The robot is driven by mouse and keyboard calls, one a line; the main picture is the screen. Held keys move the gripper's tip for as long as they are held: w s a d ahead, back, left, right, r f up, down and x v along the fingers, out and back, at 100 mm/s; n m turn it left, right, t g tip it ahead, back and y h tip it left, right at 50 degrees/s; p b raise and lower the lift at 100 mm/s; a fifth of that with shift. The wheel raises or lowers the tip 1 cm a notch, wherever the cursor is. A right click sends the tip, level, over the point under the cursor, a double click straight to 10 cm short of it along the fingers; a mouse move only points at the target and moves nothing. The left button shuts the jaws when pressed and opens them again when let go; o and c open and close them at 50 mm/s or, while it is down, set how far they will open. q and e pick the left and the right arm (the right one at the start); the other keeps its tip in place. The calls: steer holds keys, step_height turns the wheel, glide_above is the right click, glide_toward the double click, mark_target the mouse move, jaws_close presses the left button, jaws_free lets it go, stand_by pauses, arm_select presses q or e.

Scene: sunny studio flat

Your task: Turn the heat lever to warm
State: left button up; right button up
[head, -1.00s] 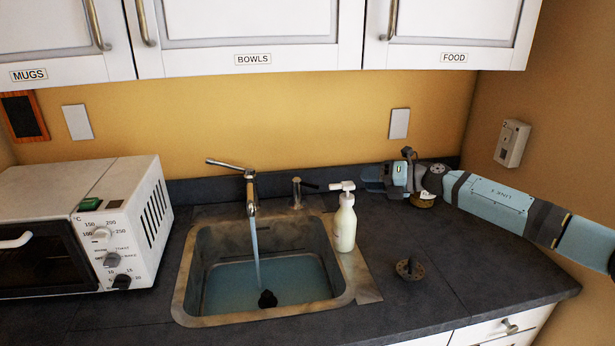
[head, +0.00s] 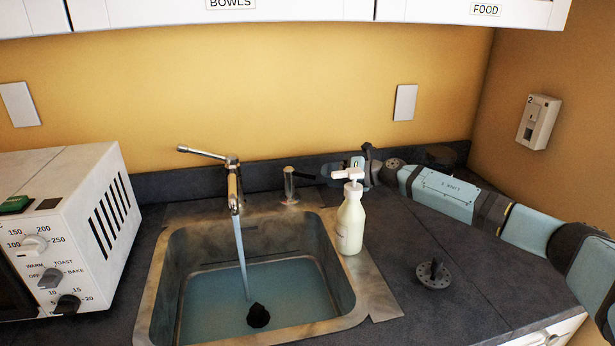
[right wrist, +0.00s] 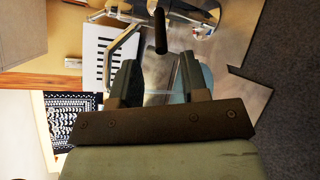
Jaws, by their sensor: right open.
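A short metal post with a dark lever (head: 304,175) stands behind the sink, right of the tap; I take this as the heat lever. Its dark rod also shows upright in the right wrist view (right wrist: 160,32), just beyond the fingertips and roughly in line with the gap. My right gripper (head: 328,172) is close to the lever, partly hidden behind the soap bottle. In the right wrist view its fingers (right wrist: 160,82) are open with nothing between them. No warm mark is readable on the lever. My left gripper is not in view.
The tap (head: 234,185) runs water into the partly filled sink (head: 160,285). A soap bottle (head: 350,222) stands at the sink's right edge, in front of my right gripper. A drain strainer (head: 433,275) lies on the counter. A toaster oven (head: 75,190) is at left.

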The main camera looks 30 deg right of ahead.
mark_target(307, 176)
steer(key=x, duration=0.7)
steer(key=shift+w, duration=0.1)
steer(key=shift+a, duration=0.1)
jaws_close()
